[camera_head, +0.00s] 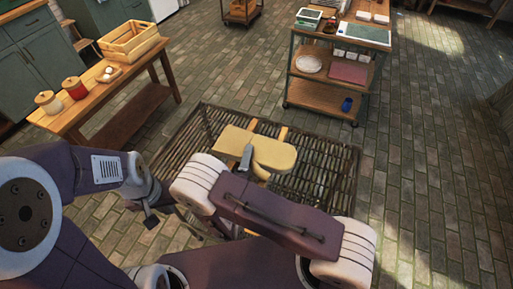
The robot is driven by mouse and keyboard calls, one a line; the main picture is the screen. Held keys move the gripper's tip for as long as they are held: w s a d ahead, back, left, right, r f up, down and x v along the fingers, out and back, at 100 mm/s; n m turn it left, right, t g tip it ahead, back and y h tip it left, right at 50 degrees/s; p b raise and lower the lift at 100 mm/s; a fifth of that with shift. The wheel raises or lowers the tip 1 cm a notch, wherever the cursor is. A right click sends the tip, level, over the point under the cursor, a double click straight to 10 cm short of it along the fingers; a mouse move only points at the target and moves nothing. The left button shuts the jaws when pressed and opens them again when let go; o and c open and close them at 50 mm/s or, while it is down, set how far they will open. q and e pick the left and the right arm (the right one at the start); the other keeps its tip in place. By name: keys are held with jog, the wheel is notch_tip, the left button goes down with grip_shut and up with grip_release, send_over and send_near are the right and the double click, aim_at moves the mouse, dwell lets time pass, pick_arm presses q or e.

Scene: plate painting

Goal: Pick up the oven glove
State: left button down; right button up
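The oven glove (274,153) looks like a flat pale-yellow mitt with a thumb-like part toward me. It is in the middle of the view, over a dark slatted rack (323,165); I cannot tell whether it rests on it or is held above it. My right gripper (246,158) shows as a grey finger overlapping the glove's near side. Its other finger is hidden, so its grip is unclear. My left gripper (151,218) is left of the rack, apart from the glove, small and dark; its opening cannot be made out.
A wooden table (124,87) at left holds a crate (129,41), a red jar (75,88), a cream jar (48,102) and a small board with pale items. A shelved trolley (325,95) stands at back right. Brick floor (430,170) is clear at right.

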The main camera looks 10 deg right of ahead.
jog(key=shift+a, duration=0.15)
jog(key=c, duration=0.5)
jog(key=shift+w+a+f, duration=0.1)
jog(key=shift+w+f, duration=0.05)
jog(key=shift+w, duration=0.2)
grip_shut()
jog(key=shift+s, duration=0.1)
